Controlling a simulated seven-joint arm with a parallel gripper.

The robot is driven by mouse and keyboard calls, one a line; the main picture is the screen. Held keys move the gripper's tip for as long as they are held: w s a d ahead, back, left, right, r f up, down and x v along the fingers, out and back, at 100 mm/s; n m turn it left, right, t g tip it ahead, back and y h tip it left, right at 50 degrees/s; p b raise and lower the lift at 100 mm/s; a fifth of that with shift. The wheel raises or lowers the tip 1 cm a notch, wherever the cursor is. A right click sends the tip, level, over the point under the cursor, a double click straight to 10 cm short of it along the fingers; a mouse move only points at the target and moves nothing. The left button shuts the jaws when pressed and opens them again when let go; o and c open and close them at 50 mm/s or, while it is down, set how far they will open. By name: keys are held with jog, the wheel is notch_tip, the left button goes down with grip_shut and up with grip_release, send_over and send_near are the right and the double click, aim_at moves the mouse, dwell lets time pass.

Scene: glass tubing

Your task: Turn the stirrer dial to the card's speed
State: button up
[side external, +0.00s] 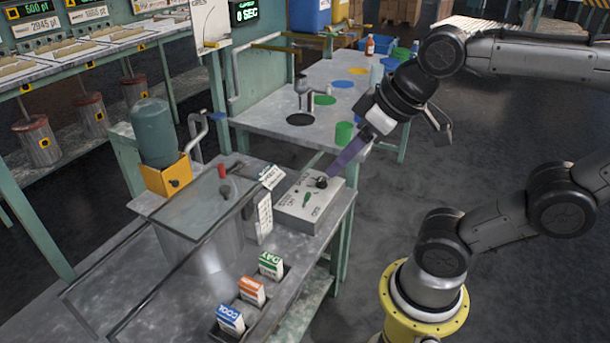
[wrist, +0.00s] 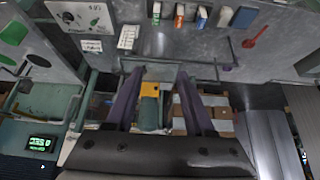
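The stirrer control box (side external: 310,203) is a pale box on the bench, with a black dial (side external: 321,182) and a green lever (side external: 307,198) on top. The wrist view shows the dial (wrist: 68,17) at the upper left. A small white card (side external: 271,177) stands beside the box; its writing is too small to read. My gripper (side external: 332,172) has purple fingers, which overlap the dial's far side in the side view. In the wrist view my gripper (wrist: 159,74) has its fingers apart with nothing between them, and the dial lies well off to their upper left.
A glass-covered tank (side external: 200,225) and a taller white label (side external: 264,216) stand left of the box. Green, orange and blue cartons (side external: 252,291) sit in a rack at the front. A teal bottle on a yellow base (side external: 155,135) stands at the back left.

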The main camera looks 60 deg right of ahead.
jog(key=shift+o, duration=1.1)
jog(key=w+d+r, duration=0.1)
jog(key=w+r, duration=0.2)
jog(key=w, duration=0.2)
jog(key=shift+w+d+r+m, duration=0.25)
jog(key=shift+d+r+m, duration=0.05)
jog(key=shift+m, duration=0.1)
jog(key=w+d+m+g+h, duration=0.1)
jog(key=w+d+m+g, duration=0.1)
jog(key=w+d, duration=0.8)
jog(key=w+d+f+m+g, duration=0.1)
jog(key=w+d+f+m, duration=0.2)
jog(key=w+d+f, duration=0.6)
jog(key=m+g+y, duration=0.1)
jog(key=m+g, duration=0.2)
send_over(322, 178)
notch_tip(322, 178, down, 18)
notch_tip(322, 178, down, 13)
jog(key=shift+a+r, duration=0.1)
